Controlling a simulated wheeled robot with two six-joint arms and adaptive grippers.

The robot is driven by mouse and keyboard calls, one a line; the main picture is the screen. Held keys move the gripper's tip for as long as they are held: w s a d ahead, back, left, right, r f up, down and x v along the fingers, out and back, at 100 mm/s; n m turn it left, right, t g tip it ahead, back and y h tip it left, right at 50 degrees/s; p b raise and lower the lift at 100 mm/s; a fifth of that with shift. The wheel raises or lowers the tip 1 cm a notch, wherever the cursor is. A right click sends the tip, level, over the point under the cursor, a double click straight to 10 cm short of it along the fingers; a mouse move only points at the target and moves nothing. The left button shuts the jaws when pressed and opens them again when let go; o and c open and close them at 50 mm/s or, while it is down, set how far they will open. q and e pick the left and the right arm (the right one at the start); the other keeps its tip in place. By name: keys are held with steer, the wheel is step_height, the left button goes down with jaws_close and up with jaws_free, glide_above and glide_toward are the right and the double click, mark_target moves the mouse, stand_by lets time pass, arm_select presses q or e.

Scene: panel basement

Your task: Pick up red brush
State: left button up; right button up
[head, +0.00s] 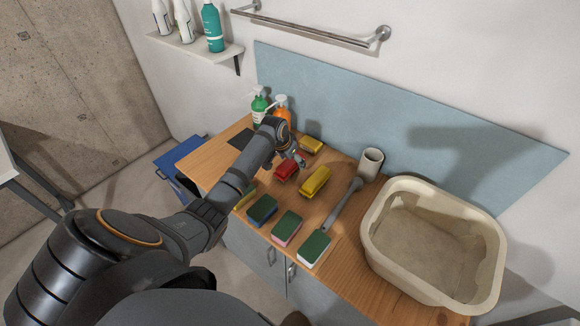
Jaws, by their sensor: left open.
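A red brush (286,170) lies on the wooden counter (345,262), left of a larger yellow brush (315,181). My left arm reaches over the counter from the left. My left gripper (298,158) is open, just above and behind the red brush at its upper end. I cannot tell whether it touches the brush. My arm's wrist hides part of the counter beside it. My right gripper does not show.
Another yellow brush (311,144) lies behind. Several sponges, including a green-and-white one (314,249), line the front edge. Green (259,105) and orange (282,106) bottles stand behind.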

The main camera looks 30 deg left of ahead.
arm_select(q)
steer(key=shift+f, duration=0.3)
steer(key=c, duration=1.3)
steer(key=shift+r, duration=0.4)
steer(key=shift+c, duration=0.2)
steer(key=r+b, duration=0.2)
steer(key=r, duration=0.1)
steer(key=shift+s+d+r, duration=0.1)
steer(key=shift+d+r, duration=0.05)
steer(key=shift+d, duration=0.05)
steer(key=s+d+r+b, duration=0.3)
steer(key=s+d+r, duration=0.6)
steer(key=d, duration=0.1)
steer(key=shift+d+r, duration=0.15)
steer(key=shift+r, duration=0.1)
